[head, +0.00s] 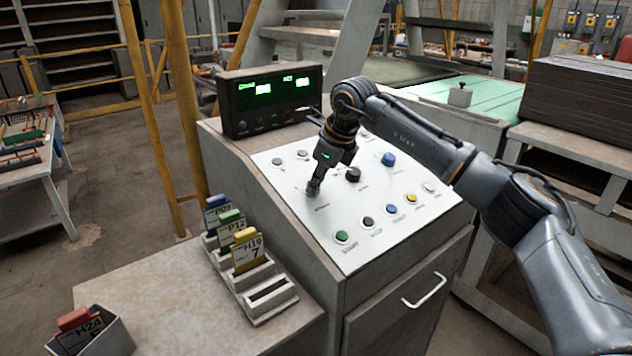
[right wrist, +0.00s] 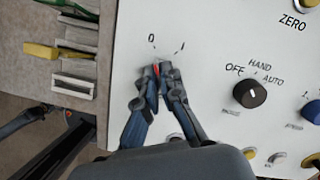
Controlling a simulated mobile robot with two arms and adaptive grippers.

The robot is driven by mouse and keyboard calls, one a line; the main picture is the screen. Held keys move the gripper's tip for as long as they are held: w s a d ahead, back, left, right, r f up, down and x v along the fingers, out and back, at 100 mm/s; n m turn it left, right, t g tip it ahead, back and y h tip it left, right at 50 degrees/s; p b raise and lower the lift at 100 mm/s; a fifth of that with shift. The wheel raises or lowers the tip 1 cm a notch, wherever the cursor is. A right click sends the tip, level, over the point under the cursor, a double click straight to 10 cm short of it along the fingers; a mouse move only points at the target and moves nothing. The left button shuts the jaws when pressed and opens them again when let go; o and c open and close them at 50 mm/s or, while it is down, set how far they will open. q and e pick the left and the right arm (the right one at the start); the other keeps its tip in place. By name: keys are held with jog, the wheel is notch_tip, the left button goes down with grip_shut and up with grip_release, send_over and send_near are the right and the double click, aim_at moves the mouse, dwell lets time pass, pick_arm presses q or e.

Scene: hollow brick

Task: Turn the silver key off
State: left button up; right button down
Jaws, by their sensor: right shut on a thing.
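The white sloped control panel (head: 400,234) fills the middle of the head view. My right gripper (head: 313,190) points down at its left part. In the right wrist view the fingertips of my right gripper (right wrist: 160,72) are closed together just below the marks 0 and I. The silver key is almost wholly hidden between the fingertips; a small red spot (right wrist: 156,70) shows there. I cannot tell which mark the key points at. My left gripper is not in view.
A black knob (right wrist: 249,93) marked OFF, HAND and AUTO sits right of the gripper. Several coloured buttons line the panel's front, and a blue button (head: 388,159) is farther back. A display box (head: 270,98) stands behind the panel. A card rack (head: 262,293) stands at left.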

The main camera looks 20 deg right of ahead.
jog(key=shift+r, duration=0.1)
jog(key=c, duration=1.5)
grip_release()
jog(key=v, duration=1.2)
jog(key=shift+w, duration=0.1)
